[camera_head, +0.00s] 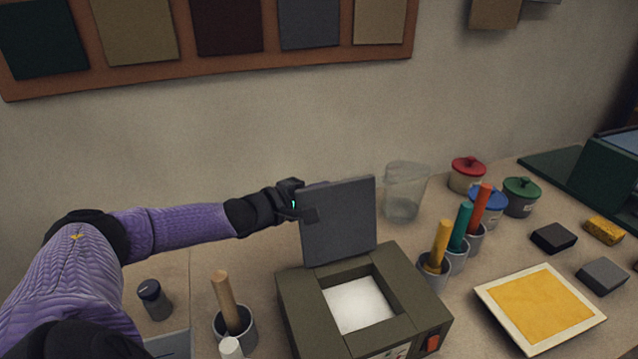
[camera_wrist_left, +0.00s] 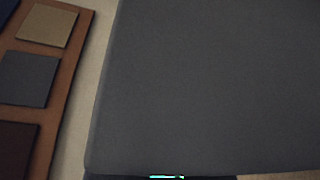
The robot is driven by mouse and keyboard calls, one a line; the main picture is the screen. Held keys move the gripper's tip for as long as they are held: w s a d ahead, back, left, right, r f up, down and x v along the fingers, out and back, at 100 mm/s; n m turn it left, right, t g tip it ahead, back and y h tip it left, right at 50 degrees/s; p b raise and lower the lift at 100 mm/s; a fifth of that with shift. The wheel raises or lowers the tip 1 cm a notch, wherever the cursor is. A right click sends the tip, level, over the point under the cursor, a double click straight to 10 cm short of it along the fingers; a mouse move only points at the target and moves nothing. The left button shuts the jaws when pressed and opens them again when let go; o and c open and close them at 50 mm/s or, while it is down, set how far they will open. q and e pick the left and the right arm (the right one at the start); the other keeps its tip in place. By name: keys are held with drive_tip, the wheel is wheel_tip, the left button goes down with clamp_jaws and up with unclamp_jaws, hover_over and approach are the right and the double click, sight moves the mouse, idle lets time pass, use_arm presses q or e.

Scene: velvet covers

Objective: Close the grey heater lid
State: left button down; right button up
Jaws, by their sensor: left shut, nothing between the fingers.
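The grey lid (camera_head: 339,222) of the heater stands open, nearly upright, at the back edge of the olive heater box (camera_head: 300,308). The box has a square opening with a white surface (camera_head: 358,304) inside and an orange-red switch at its front. My left gripper (camera_head: 308,214) is shut at the left edge of the lid, partly hidden by it. I cannot tell whether it touches the lid. In the left wrist view the grey lid (camera_wrist_left: 210,85) fills most of the picture, very close. My right gripper is not in view.
Right of the heater stand cups with yellow, teal and red sticks (camera_head: 441,245). A clear beaker (camera_head: 404,192) and lidded pots (camera_head: 467,174) stand behind. A yellow framed panel (camera_head: 535,307) lies at the right. A cup with a wooden handle (camera_head: 228,305) stands left of the heater.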

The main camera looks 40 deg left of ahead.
sight(328, 193)
use_arm(q)
drive_tip(key=shift+d, duration=0.1)
idle(0.3)
drive_tip(key=shift+s+d+r+p, duration=0.15)
drive_tip(key=shift+r+p, duration=0.15)
drive_tip(key=shift+p, duration=0.3)
drive_tip(key=d+m+p, duration=0.1)
drive_tip(key=p, duration=0.1)
drive_tip(key=s+d+r+m+p, duration=0.1)
drive_tip(key=p, duration=0.1)
drive_tip(key=s+d+r+m+t+p, duration=0.1)
drive_tip(key=d+m+p, duration=0.1)
drive_tip(key=shift+r+p, duration=0.15)
drive_tip(key=shift+p, duration=0.2)
drive_tip(key=s+d+f+m+t+h+p, duration=0.1)
drive_tip(key=s+d+m+h+p, duration=0.1)
drive_tip(key=d+m, duration=0.6)
drive_tip(key=shift+s+f+m+t+p, duration=0.4)
drive_tip(key=shift+s+p, duration=0.15)
drive_tip(key=shift+s, duration=0.6)
drive_tip(key=shift+d, duration=0.1)
